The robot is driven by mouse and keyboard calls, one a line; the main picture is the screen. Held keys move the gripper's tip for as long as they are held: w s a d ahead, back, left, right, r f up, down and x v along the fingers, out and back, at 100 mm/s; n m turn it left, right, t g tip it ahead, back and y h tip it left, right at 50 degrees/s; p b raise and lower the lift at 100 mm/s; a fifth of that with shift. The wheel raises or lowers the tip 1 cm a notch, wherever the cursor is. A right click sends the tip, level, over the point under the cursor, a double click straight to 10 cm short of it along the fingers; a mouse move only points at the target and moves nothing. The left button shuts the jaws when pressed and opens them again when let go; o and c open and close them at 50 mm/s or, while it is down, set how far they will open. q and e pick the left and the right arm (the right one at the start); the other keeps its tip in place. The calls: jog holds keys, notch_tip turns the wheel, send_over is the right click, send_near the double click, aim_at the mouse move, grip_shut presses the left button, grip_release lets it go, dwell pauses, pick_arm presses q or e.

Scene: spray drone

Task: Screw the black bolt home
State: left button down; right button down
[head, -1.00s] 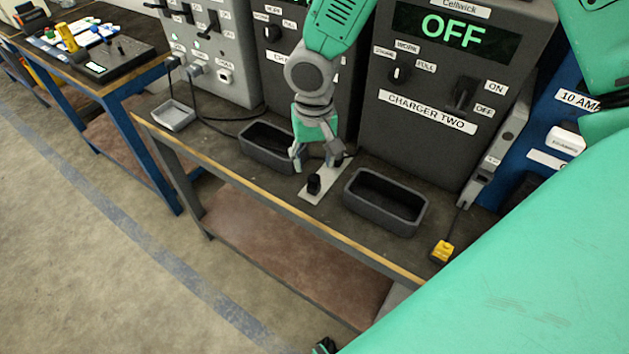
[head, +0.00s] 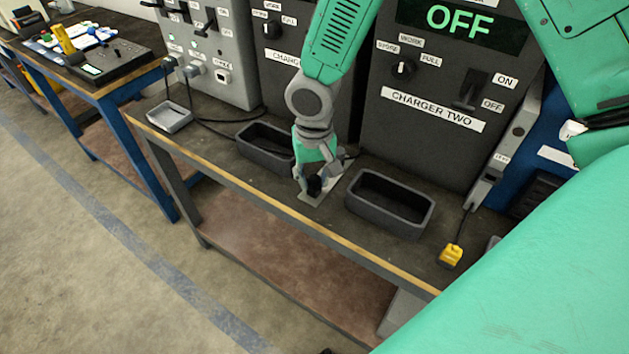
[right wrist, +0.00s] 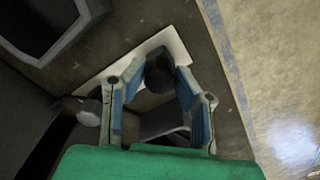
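The black bolt (head: 314,187) stands upright on a pale plate (head: 308,199) on the bench. My right gripper (head: 315,184) reaches down over it from above, with one finger on each side. In the right wrist view the dark round bolt head (right wrist: 160,73) sits between the two fingertips (right wrist: 162,80), which close in against its sides. The bolt's lower part and any thread are hidden. The pale plate (right wrist: 177,46) also shows behind the bolt there. My left gripper is not in view.
Grey open bins stand left (head: 264,148) and right (head: 390,203) of the plate, close to the gripper. The charger two cabinet (head: 430,150), reading OFF, rises behind. A yellow connector (head: 450,256) lies at right. The bench's front edge (head: 270,210) is near.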

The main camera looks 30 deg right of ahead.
jog(key=m, duration=0.3)
jog(key=shift+m+p, duration=0.3)
jog(key=shift+p, duration=0.1)
jog(key=m+p, duration=0.1)
jog(key=m, duration=0.3)
jog(key=shift+m, duration=0.4)
jog(key=m+p, duration=0.2)
jog(key=m, duration=0.3)
jog(key=shift+f+m+p, duration=0.1)
jog(key=shift+m+p, duration=0.3)
jog(key=shift+m, duration=0.3)
